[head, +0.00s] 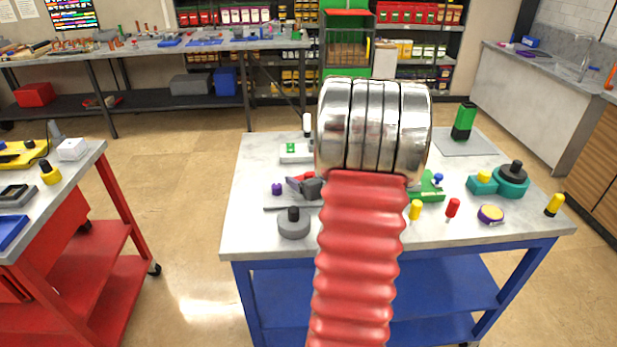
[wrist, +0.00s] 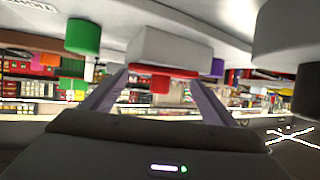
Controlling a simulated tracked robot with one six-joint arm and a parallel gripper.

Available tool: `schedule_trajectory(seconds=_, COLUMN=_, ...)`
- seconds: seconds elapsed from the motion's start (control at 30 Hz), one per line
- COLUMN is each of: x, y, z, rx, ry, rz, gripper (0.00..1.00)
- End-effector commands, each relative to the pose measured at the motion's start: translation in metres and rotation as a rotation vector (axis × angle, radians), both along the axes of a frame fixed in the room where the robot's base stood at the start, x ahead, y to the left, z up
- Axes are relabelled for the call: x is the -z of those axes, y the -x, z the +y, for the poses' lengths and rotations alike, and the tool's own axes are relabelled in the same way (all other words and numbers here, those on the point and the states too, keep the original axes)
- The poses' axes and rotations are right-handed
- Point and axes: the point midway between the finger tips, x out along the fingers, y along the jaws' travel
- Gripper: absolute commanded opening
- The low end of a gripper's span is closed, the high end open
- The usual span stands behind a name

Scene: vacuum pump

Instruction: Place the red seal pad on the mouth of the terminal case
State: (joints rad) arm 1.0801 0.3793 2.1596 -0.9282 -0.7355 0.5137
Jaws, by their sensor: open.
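My gripper (wrist: 160,74) is open, with a finger on each side of the red seal pad (wrist: 160,85) in the wrist view, which is upside down. The pad has a flat red plate and a small red knob. Its plate appears to lie on a light grey block (wrist: 165,46), probably the terminal case, with the knob pointing up. I cannot tell whether the fingers touch the pad. In the head view my gripper (head: 296,184) is low over the table, left of my arm, with a bit of red behind it. The case is not clearly visible there.
A grey disc with a black knob (head: 293,226) stands close in front of my gripper. Teal parts (head: 510,182) and small pegs occupy the table's right side.

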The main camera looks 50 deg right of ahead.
Motion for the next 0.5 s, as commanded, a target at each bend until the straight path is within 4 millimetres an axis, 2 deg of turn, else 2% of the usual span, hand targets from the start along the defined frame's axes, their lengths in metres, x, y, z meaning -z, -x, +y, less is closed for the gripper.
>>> schedule_trajectory(seconds=0.27, x=-0.006, y=0.007, z=0.003, rx=0.0, ry=0.002, rz=0.0, gripper=0.8)
schedule_trajectory(seconds=0.5, x=-0.017, y=0.031, z=0.014, rx=0.002, ry=0.002, rz=-0.001, gripper=0.8)
